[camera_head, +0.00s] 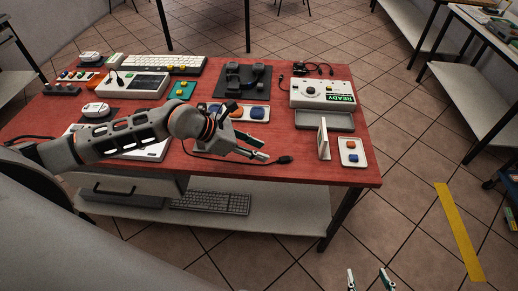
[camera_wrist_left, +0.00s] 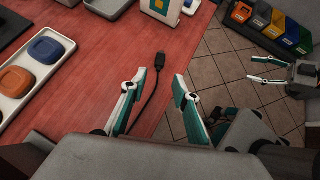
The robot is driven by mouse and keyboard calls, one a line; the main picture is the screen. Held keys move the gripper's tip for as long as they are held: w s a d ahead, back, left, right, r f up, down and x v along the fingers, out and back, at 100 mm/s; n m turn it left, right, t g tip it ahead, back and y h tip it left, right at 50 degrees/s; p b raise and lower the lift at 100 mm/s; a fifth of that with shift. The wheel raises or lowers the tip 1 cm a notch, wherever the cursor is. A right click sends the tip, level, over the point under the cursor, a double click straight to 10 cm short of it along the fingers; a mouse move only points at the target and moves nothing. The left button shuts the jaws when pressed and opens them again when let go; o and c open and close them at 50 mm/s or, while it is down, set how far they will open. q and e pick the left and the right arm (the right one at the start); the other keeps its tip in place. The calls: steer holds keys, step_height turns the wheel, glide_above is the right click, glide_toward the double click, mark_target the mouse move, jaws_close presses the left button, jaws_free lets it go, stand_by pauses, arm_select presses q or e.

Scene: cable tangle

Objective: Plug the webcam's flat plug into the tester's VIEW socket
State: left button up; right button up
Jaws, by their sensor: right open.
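A black plug (camera_head: 285,160) on a thin black cable lies near the front edge of the red table. It also shows in the left wrist view (camera_wrist_left: 160,60), just beyond my fingertips, with its cable running back between the fingers. I cannot tell if it is flat. My left gripper (camera_head: 258,148) (camera_wrist_left: 156,88) is open and empty, to the left of the plug. A white box with a green READY label (camera_head: 322,94), likely the tester, stands at the table's back right; no VIEW label is legible. My right gripper (camera_head: 369,281) is open, low in front of the table. The webcam cannot be made out.
A small white tray (camera_head: 345,161) with orange and blue pieces and an upright white panel (camera_head: 323,139) stand right of the plug. A grey tray (camera_head: 325,121) lies before the box. A black mat (camera_head: 229,92) is behind my arm. Red tabletop around the plug is clear.

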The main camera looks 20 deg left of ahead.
mark_target(283, 159)
arm_select(q)
steer(key=b+x, duration=0.3)
steer(key=x, duration=0.2)
steer(key=shift+w+d+f, duration=0.1)
steer(key=shift+d+f, duration=0.05)
steer(key=shift+f, duration=0.2)
steer(key=shift+b+x, duration=0.45)
steer(key=shift+x, duration=1.15)
jaws_close()
steer(key=shift+r, duration=0.15)
step_height(283, 159, up, 7)
steer(key=p, duration=0.5)
steer(key=shift+p, duration=0.3)
